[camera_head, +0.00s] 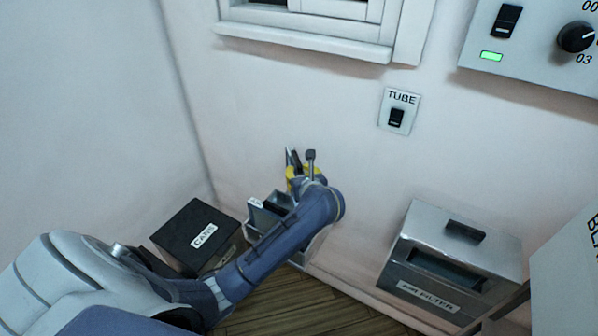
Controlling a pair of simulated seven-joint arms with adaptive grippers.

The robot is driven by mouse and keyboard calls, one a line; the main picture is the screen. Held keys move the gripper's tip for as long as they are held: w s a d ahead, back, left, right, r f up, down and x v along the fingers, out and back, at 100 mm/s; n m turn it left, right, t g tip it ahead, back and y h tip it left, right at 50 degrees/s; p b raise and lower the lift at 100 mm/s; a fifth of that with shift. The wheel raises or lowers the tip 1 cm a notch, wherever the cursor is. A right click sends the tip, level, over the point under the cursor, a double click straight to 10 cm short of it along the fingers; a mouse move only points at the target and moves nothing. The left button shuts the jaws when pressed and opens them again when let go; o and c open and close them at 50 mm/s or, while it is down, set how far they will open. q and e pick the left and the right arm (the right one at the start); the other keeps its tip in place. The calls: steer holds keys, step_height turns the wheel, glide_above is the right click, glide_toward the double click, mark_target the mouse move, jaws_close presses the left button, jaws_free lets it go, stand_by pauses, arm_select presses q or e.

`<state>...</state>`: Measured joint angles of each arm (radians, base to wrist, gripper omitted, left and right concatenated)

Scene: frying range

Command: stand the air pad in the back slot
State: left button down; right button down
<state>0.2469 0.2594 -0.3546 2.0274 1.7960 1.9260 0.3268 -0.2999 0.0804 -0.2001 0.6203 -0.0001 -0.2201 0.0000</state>
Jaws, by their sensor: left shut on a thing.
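My left gripper (300,160) is in front of the pale wall, above the small metal rack (294,260) on the floor. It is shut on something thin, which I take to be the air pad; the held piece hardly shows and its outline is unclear. The rack has a pale label at its upper left corner and a dark gap inside. My left forearm and wrist cover much of the rack, so its back slot cannot be made out. My right gripper is out of view.
A black-topped box (190,232) labelled CANS stands left of the rack. A metal AIR FILTER box (455,255) stands to the right. A TUBE switch (399,111) and a control panel (535,55) are on the wall.

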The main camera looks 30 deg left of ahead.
arm_select(q)
steer(key=shift+f, duration=0.3)
steer(key=c, duration=1.2)
jaws_free()
steer(key=shift+c, duration=0.2)
